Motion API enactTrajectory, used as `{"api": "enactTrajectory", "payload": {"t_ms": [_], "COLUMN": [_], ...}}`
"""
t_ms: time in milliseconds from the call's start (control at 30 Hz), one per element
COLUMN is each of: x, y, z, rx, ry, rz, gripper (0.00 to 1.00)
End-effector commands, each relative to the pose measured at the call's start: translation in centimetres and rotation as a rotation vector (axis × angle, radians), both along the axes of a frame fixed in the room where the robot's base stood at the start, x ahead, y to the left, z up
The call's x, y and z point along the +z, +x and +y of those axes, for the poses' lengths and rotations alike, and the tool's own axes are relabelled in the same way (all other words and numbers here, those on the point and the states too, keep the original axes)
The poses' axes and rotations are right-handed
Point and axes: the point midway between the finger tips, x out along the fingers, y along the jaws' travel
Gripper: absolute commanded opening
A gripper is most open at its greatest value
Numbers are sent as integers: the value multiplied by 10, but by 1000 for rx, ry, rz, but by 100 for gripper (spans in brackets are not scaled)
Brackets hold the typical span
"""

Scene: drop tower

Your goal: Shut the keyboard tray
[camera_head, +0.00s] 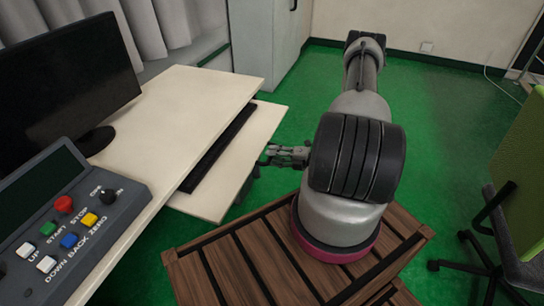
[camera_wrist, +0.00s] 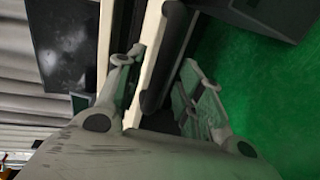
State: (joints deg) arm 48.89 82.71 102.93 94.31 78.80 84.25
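The keyboard tray (camera_head: 217,197) is a pale board pulled out from under the pale desk top (camera_head: 185,108). A black keyboard (camera_head: 217,148) lies along the tray beside the desk edge. My gripper (camera_head: 264,160) is at the tray's outer right side, close to its front edge. In the wrist view my gripper (camera_wrist: 163,62) has its two fingers apart, with pale board edges and a dark strip seen beyond and between them. I cannot tell whether a finger touches the tray.
A monitor (camera_head: 65,85) stands on the desk. A control box (camera_head: 65,225) with coloured buttons is at lower left. A slatted wooden platform (camera_head: 240,265) lies below my arm. A green chair (camera_head: 520,180) stands at right. Green floor (camera_head: 440,130) is open behind my arm.

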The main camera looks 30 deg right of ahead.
Motion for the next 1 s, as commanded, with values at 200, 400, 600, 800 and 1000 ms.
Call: {"api": "enactTrajectory", "payload": {"t_ms": [200, 400, 600, 800, 1000], "x": [-3, -3, -3, -3, -3], "y": [11, 11, 11, 11, 19], "z": [8, 8, 8, 8, 16], "rx": [0, -1, 0, 0, 4], "ry": [0, -1, -1, -1, -1], "rz": [0, -1, -1, -1, -1], "gripper": [37, 37, 3, 0, 0]}}
